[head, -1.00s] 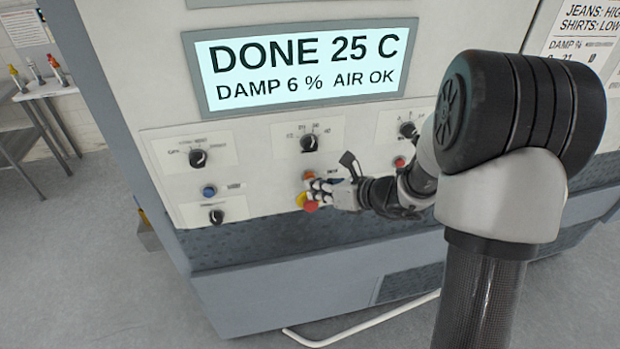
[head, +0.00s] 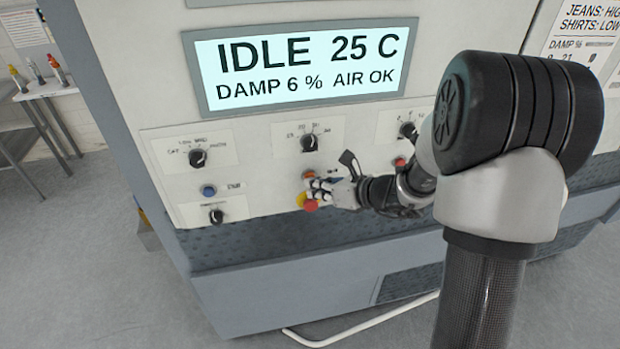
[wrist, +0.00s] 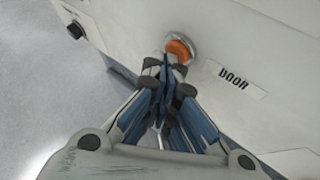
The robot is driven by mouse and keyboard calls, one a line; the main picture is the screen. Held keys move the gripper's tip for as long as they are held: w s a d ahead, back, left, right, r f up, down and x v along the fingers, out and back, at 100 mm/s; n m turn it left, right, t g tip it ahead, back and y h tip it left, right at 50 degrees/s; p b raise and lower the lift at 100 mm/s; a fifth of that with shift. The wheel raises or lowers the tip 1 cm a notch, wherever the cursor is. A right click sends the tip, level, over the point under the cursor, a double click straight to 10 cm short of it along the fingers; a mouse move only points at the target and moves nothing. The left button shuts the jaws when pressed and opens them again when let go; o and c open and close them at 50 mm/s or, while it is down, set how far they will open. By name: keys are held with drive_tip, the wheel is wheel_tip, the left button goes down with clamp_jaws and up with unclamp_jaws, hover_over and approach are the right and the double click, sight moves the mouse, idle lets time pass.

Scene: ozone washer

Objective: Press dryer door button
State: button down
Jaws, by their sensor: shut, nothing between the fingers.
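The door button is an orange push button (wrist: 179,50) in a metal ring, beside a label reading DOOR (wrist: 240,77) in the wrist view. In the head view the orange button (head: 309,174) shows just above my gripper (head: 313,188). In the wrist view my gripper (wrist: 165,68) is shut and empty, its blue fingertips together at the lower edge of the button. I cannot tell whether they touch it. The display (head: 305,65) on the machine reads IDLE 25 C, DAMP 6 %, AIR OK.
A red mushroom button on a yellow base (head: 306,202) sits just below my fingers. A blue button (head: 208,190), several black knobs and another red button (head: 400,162) are on the same panel. A side table (head: 52,87) with small bottles stands at the far left.

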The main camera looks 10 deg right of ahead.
drive_tip(key=shift+s, duration=0.8)
drive_tip(key=shift+s+b, duration=0.75)
drive_tip(key=shift+s, duration=1.75)
drive_tip(key=s+a+f+n+g+b, duration=0.3)
drive_tip(key=s+a+n+g+b, duration=0.3)
drive_tip(key=s+a+n+b, duration=0.65)
drive_tip(key=s+d+f+n+h+b, duration=0.3)
drive_tip(key=s+d+n, duration=0.3)
drive_tip(key=n, duration=0.3)
drive_tip(key=s+d+f+n+h+b, duration=0.4)
drive_tip(key=s+n, duration=0.3)
drive_tip(key=n, duration=0.2)
drive_tip(key=shift+d+f+n+t+h+b, duration=0.3)
drive_tip(key=shift+d+f+n+t+b, duration=0.1)
drive_tip(key=shift+d+b, duration=0.4)
